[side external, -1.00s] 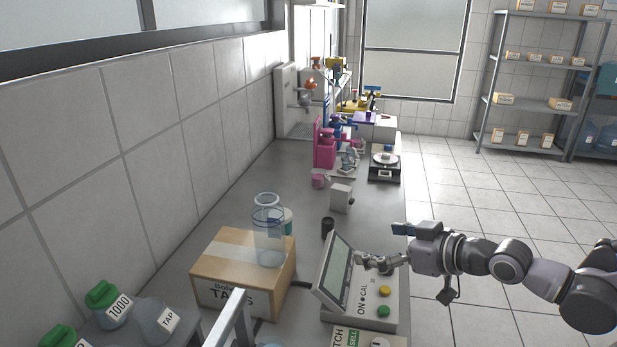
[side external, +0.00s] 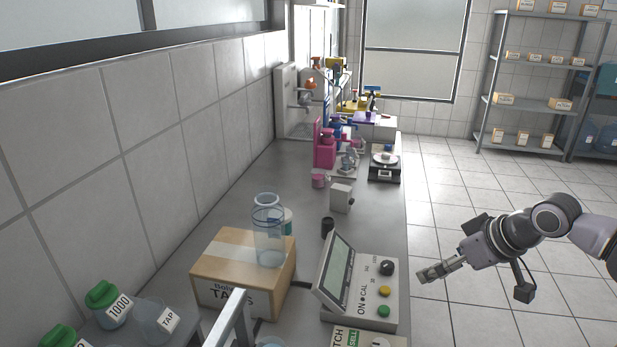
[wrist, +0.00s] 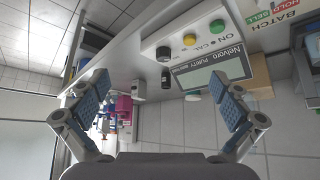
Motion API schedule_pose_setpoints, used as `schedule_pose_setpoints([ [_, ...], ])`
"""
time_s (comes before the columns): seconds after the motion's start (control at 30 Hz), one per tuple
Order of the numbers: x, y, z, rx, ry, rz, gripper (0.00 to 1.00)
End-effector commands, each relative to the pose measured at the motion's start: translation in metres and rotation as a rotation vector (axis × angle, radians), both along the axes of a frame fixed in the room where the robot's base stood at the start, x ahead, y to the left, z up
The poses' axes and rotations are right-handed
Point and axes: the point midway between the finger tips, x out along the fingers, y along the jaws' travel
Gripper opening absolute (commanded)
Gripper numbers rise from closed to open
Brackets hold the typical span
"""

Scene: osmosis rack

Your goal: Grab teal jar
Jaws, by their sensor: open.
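The likely teal jar (side external: 289,224) is a small pale container with a teal band. It stands behind the clear glass cylinder (side external: 267,240) and cardboard box, mostly hidden by them. In the wrist view a small pale teal piece (wrist: 192,97) shows past the display's edge, perhaps the same jar. My gripper (side external: 424,275) is open and empty, right of the bench edge over the floor. In the wrist view its two blue-padded fingers are spread wide (wrist: 163,92) with nothing between them. The jar is well left of my gripper, across the bench.
The meter (side external: 362,292) with its tilted display stands between my gripper and the jar. A cardboard box (side external: 225,262) is left of it. A small black container (side external: 327,226) and a white block (side external: 341,198) stand farther back. Pink bottles (side external: 325,152) and a scale (side external: 385,170) are beyond.

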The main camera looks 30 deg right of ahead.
Motion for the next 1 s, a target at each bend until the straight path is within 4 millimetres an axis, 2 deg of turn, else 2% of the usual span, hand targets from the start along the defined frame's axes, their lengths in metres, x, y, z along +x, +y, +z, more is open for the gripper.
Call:
schedule_pose_setpoints([
  [0.03, -0.001, -0.001, 0.0, 0.0, 0.005, -0.002, 1.0],
  [0.1, -0.001, -0.001, 0.0, 0.0, 0.006, -0.002, 0.82],
  [0.47, 0.0, 0.0, 0.0, 0.0, 0.003, 0.0, 0.82],
  [0.57, 0.006, 0.001, 0.006, -0.001, 0.007, 0.009, 0.82],
  [0.67, 0.021, 0.005, 0.018, -0.005, 0.018, 0.029, 0.82],
  [0.77, 0.045, 0.01, 0.034, -0.009, 0.036, 0.06, 0.82],
  [1.0, 0.113, 0.028, 0.06, -0.022, 0.08, 0.143, 0.82],
])
